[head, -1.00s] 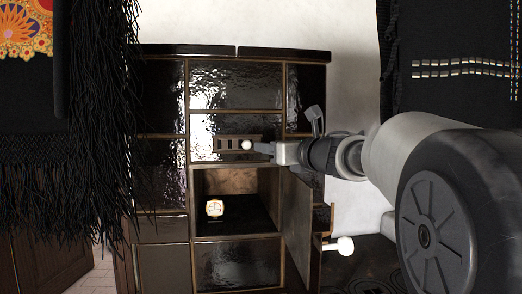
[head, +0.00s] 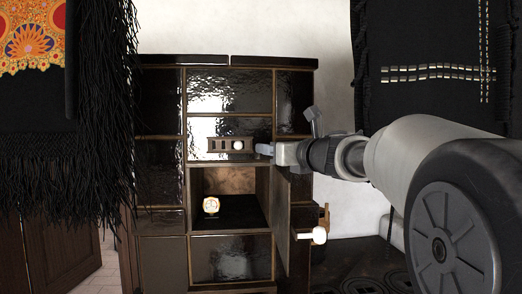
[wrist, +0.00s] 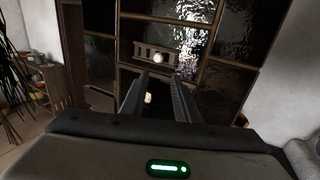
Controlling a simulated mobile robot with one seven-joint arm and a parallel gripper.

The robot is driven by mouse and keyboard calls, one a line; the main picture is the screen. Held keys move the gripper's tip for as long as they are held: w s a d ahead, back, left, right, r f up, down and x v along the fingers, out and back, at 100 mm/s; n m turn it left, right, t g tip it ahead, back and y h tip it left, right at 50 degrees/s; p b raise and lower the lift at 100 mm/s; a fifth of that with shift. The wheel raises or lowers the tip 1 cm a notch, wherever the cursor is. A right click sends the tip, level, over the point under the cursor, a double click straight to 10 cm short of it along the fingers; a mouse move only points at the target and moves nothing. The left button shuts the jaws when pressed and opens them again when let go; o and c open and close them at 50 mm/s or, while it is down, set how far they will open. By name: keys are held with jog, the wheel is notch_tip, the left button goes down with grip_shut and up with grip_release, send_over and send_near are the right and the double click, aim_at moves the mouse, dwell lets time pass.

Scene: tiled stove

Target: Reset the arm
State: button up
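My gripper (head: 264,149) is at the front of the dark tiled stove, in line with a slotted vent that has a pale round knob (head: 238,145). In the wrist view my gripper (wrist: 161,78) shows two parallel fingers with a gap between them and nothing held. The vent and its knob (wrist: 158,57) lie beyond the fingertips in that view. Below the vent is an open compartment (head: 232,181) with a small round watch-like object (head: 211,205) inside. The same object (wrist: 148,98) shows between the fingers in the wrist view, farther back.
An open door (head: 281,215) with a white knob (head: 313,235) stands out from the stove's right side, below my arm. Black fringed cloth (head: 100,120) hangs at the left, and dark cloth (head: 430,40) hangs at the upper right. A pale wall lies behind.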

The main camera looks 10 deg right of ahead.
jog(key=s+d+f+m+g+h+p, duration=0.15)
jog(key=s+d+m+h, duration=0.35)
jog(key=m, duration=0.6)
jog(key=s+d+f+m+t+h+p, duration=0.15)
jog(key=s+d+m+h, duration=0.25)
jog(key=s+m, duration=0.5)
jog(key=s+a+f+m+g+p, duration=0.1)
jog(key=s+a+f+m+g, duration=0.1)
jog(key=s+f+m, duration=0.4)
jog(key=s+a+f+m+g+y+p, duration=0.1)
jog(key=s+a+f+m+g, duration=0.2)
jog(key=s, duration=0.7)
jog(key=s+a+f+m+g+y+p, duration=0.1)
jog(key=s+a+f+m+g, duration=0.2)
jog(key=s+f+m+g, duration=0.3)
notch_tip(320, 180, down, 7)
jog(key=s+m, duration=0.2)
jog(key=m, duration=0.3)
jog(key=shift+s+p, duration=0.2)
jog(key=shift+p, duration=0.15)
